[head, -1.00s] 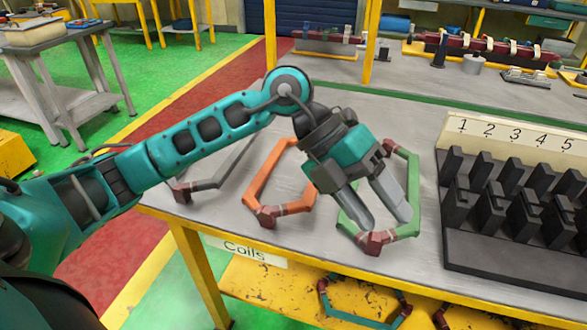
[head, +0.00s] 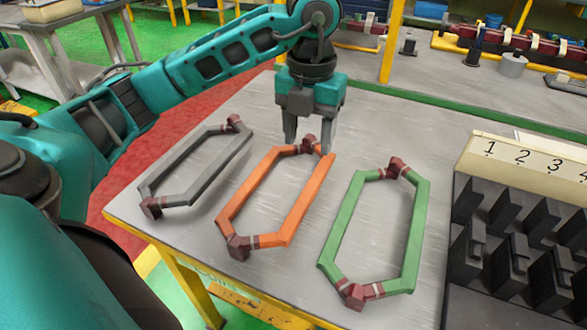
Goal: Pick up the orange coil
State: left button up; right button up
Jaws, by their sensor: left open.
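The orange coil (head: 308,198) is a long six-sided loop with dark red end pieces. It lies on the grey table (head: 190,235) between the grey coil (head: 214,174) on its left and the green coil (head: 415,225) on its right. My left gripper (head: 308,142) is open and points down at the far end of the orange coil. Its fingertips are on either side of the dark red far end piece, in the picture. I cannot tell how far above it they are. My right gripper is not in view.
A black slotted block (head: 500,235) stands at the right, with a numbered board (head: 535,160) behind it. A green strip (head: 440,115) runs along the table's back edge. Bare table lies between the coils.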

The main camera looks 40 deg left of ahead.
pick_arm(q)
send_over(310, 190)
jog(key=f, duration=0.6)
jog(key=shift+s+a+f, duration=0.35)
jog(key=shift+w+d+f, duration=0.15)
jog(key=shift+f, duration=1.3)
jog(key=shift+w+d+f, duration=0.15)
jog(key=shift+f, duration=1.3)
grip_shut()
jog(key=shift+r, duration=0.1)
